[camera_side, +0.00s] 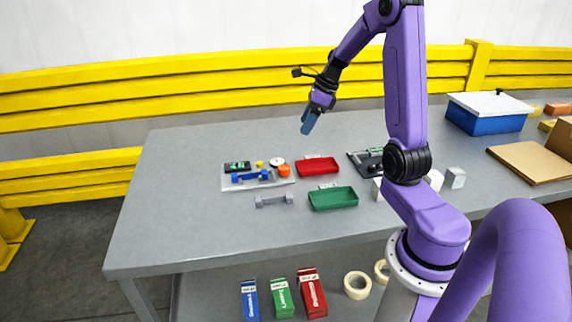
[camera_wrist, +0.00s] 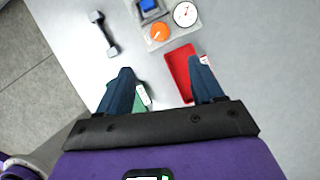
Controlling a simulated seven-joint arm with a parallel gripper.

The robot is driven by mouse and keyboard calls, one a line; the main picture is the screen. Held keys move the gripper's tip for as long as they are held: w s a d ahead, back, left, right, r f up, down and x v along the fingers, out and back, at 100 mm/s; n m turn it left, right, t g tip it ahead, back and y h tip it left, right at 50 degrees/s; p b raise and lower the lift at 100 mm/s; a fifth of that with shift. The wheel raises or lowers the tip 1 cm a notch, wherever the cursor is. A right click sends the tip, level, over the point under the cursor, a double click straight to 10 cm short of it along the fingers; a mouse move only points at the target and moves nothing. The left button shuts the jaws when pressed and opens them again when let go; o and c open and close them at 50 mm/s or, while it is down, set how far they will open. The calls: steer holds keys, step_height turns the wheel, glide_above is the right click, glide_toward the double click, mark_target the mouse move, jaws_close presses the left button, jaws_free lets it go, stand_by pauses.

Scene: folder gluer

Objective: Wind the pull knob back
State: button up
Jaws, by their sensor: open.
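A light panel (camera_side: 227,184) lies on the table left of centre. It carries an orange knob (camera_side: 284,171), a small yellow knob (camera_side: 260,164), a white-faced dial (camera_side: 277,162), a blue handle-like part (camera_side: 250,176) and a dark display (camera_side: 237,167). I cannot tell for sure which knob is the pull knob. The wrist view shows the orange knob (camera_wrist: 159,33) with a pale mark, beside the dial (camera_wrist: 185,14). My gripper (camera_side: 307,130) hangs above the table, apart from the panel. Its two fingers (camera_wrist: 160,66) are spread, with nothing held between them.
A red tray (camera_side: 318,166) and a green tray (camera_side: 333,198) lie right of the panel. A grey dumbbell-shaped part (camera_side: 274,200) lies in front of it. A dark device (camera_side: 368,161), pale blocks (camera_side: 455,177) and a blue box (camera_side: 487,120) stand farther right. The table's left side is clear.

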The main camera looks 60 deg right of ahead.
mark_target(284, 167)
steer(key=x, duration=1.6)
steer(key=shift+a+f, duration=0.15)
steer(key=shift+f, duration=0.25)
steer(key=c, duration=1.1)
